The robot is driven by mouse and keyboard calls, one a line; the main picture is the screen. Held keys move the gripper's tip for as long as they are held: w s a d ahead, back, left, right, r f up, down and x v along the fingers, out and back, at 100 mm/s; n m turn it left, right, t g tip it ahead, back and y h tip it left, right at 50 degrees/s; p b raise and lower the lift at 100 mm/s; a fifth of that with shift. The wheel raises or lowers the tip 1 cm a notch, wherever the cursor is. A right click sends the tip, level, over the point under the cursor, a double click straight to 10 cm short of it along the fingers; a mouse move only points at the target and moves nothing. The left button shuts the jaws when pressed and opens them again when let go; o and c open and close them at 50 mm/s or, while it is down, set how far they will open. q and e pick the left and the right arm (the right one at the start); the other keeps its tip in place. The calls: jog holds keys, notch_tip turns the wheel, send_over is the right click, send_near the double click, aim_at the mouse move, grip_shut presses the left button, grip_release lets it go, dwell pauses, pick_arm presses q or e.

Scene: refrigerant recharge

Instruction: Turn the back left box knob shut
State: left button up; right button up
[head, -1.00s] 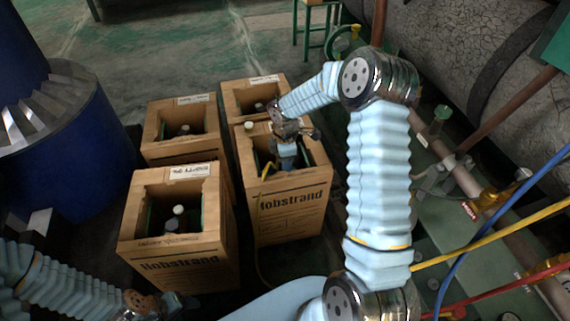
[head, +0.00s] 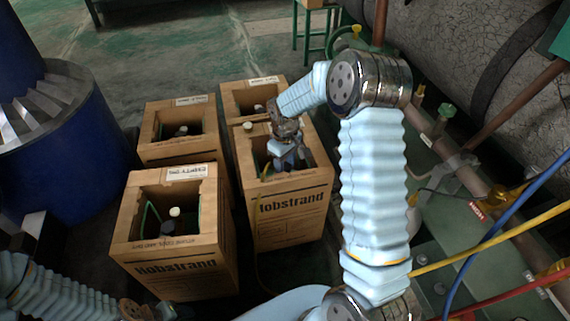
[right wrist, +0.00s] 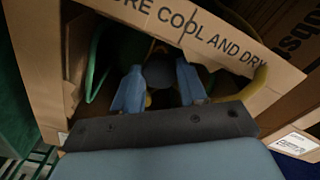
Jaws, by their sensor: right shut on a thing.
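The back left box (head: 180,152) is an open cardboard carton; a dark knob (head: 181,131) and a pale cap show inside, with no gripper at it. My right gripper (head: 285,163) reaches down into the open top of the front right box (head: 290,215). In the right wrist view my right gripper (right wrist: 158,92) has its two blue fingers on either side of a dark round knob (right wrist: 159,72), shut on it. The valve below is mostly hidden. My left gripper (head: 158,311) is low at the bottom left, away from the boxes; its jaws are unclear.
The front left box (head: 175,265) and the back right box (head: 247,92) stand close by. A yellow hose (right wrist: 250,85) runs by the right finger. A blue drum (head: 70,150) stands left. Pipes and hoses (head: 490,240) lie right.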

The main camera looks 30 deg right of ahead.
jog(key=m, duration=0.4)
jog(key=shift+m, duration=0.3)
jog(key=m, duration=0.4)
jog(key=shift+m, duration=0.4)
jog(key=o, duration=0.8)
notch_tip(320, 180, up, 14)
jog(key=shift+f+p, duration=0.1)
jog(key=shift+p, duration=0.6)
